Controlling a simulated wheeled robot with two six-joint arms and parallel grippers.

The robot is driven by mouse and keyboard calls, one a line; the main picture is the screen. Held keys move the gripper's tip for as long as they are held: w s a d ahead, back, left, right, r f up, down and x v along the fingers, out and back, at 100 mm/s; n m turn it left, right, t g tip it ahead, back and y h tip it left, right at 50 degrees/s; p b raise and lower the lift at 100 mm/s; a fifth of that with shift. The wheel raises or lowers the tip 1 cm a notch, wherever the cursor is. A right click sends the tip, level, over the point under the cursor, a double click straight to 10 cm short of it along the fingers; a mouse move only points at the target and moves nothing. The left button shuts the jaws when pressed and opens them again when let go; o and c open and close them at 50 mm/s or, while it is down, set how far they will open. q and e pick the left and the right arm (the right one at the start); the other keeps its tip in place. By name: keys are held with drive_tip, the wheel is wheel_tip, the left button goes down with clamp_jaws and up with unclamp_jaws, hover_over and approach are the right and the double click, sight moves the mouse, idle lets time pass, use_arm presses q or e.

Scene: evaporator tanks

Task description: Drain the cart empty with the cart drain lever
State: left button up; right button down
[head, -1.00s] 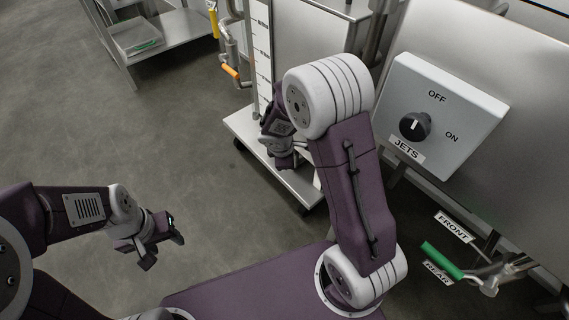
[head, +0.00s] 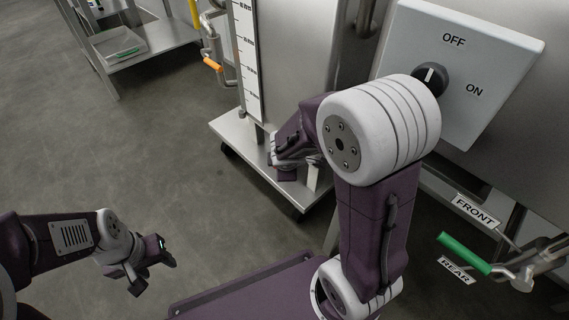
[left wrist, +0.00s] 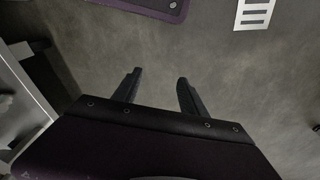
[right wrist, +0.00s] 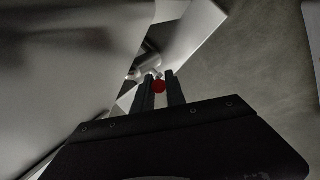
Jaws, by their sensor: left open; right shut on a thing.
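The cart (head: 232,124) is a metal wheeled platform carrying a steel tank with a white level scale (head: 246,50), at upper middle in the head view. My right arm reaches down to the cart's near side. My right gripper (right wrist: 158,78) is shut on a small red-ended handle (right wrist: 159,88), which looks like the cart drain lever; its pivot and pipe lie just beyond the fingers.
An orange-handled valve (head: 213,66) is on piping beside the scale. A control box (head: 505,62) with an OFF/ON knob stands at right. A green lever (head: 465,253) is below it, near FRONT and REAR labels. A steel shelf (head: 155,35) stands far left. The floor between is clear.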

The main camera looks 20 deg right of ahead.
use_arm(q)
drive_tip(key=c, duration=0.5)
drive_tip(key=shift+s+m, duration=0.25)
drive_tip(key=shift+m, duration=0.15)
drive_tip(key=c, duration=0.5)
drive_tip(key=shift+s+d+r+m+g, duration=0.15)
drive_tip(key=shift+s+d+m+g, duration=0.35)
drive_tip(key=shift+s+m, duration=0.1)
clamp_jaws()
drive_tip(key=w+d+r+m+g+h, duration=0.1)
drive_tip(key=w+d+r+m+h, duration=0.3)
drive_tip(key=w+d+r+h, duration=0.5)
drive_tip(key=w+d+r+m+g+h, duration=0.1)
drive_tip(key=w+d+r+m+h, duration=0.4)
drive_tip(key=w+d, duration=0.8)
drive_tip(key=s+d+f+n, duration=0.2)
drive_tip(key=s+d+f, duration=0.1)
drive_tip(key=d+f, duration=0.7)
drive_tip(key=shift+s+d+f+y, duration=0.15)
drive_tip(key=shift+s+d+y, duration=0.15)
drive_tip(key=shift+d, duration=0.8)
